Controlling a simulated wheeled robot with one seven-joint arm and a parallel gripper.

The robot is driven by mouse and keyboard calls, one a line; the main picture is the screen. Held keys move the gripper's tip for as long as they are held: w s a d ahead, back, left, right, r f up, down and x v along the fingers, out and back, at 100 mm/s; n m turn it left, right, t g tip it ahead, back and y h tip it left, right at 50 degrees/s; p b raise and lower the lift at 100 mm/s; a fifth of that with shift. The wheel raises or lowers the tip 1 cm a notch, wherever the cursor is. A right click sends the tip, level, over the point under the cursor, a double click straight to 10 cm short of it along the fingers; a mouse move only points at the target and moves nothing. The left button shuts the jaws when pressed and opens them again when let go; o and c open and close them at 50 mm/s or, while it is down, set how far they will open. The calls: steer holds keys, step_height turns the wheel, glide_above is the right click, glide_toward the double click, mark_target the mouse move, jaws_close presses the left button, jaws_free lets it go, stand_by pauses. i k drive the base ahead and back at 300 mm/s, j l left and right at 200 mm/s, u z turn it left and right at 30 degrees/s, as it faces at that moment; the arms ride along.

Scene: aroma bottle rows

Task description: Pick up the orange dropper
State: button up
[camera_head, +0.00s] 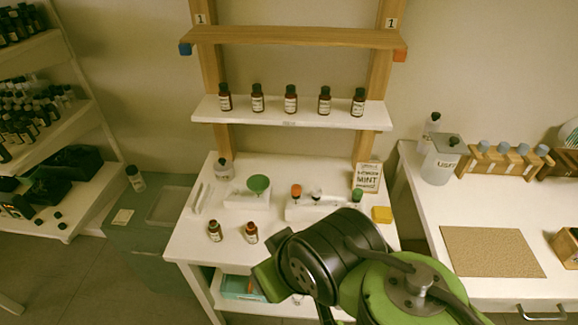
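The orange dropper (296,190) has an orange top and stands in a low white holder (300,213) on the white table. A dark-topped dropper (316,194) and a green-topped dropper (357,196) stand to its right in the same row. My green and dark arm reaches in from the lower right, in front of the table's front edge. No gripper fingers show, so I cannot see whether it is open or shut. The orange dropper's top is clear of the arm and not touched by anything visible.
Two brown bottles (215,231) (251,232) stand at the table's front left. A green dish (259,184) sits on a white block. Several bottles line the shelf (210,110) above.

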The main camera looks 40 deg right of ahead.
mark_target(296, 189)
steer(key=l+z, duration=0.15)
steer(key=z, duration=0.7)
